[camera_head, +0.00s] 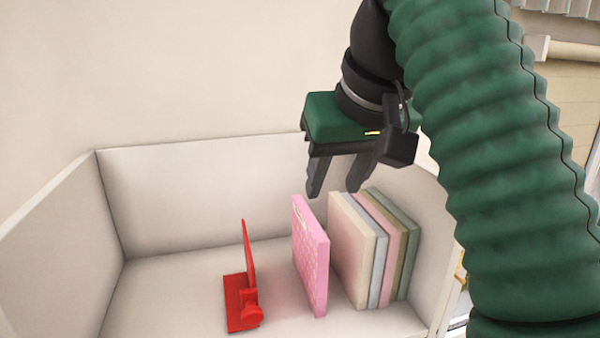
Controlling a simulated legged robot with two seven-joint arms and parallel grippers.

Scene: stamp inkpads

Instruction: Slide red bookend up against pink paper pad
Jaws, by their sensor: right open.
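The red bookend (241,303) stands on the floor of a pale open box, with an upright plate on its right side and a flat foot to the left. The pink paper pad (311,257) stands upright to its right, with a clear gap between them. My right gripper (335,190) is open and empty, above and behind the pads, with its fingers pointing down. It appears apart from the bookend and the pink pad. My left gripper is not in view.
Several upright pads in cream (349,250), grey, pink and olive stand together right of the pink pad, with a small gap. The box's back wall (200,190) and side walls enclose them. Floor left of the bookend (170,295) is clear.

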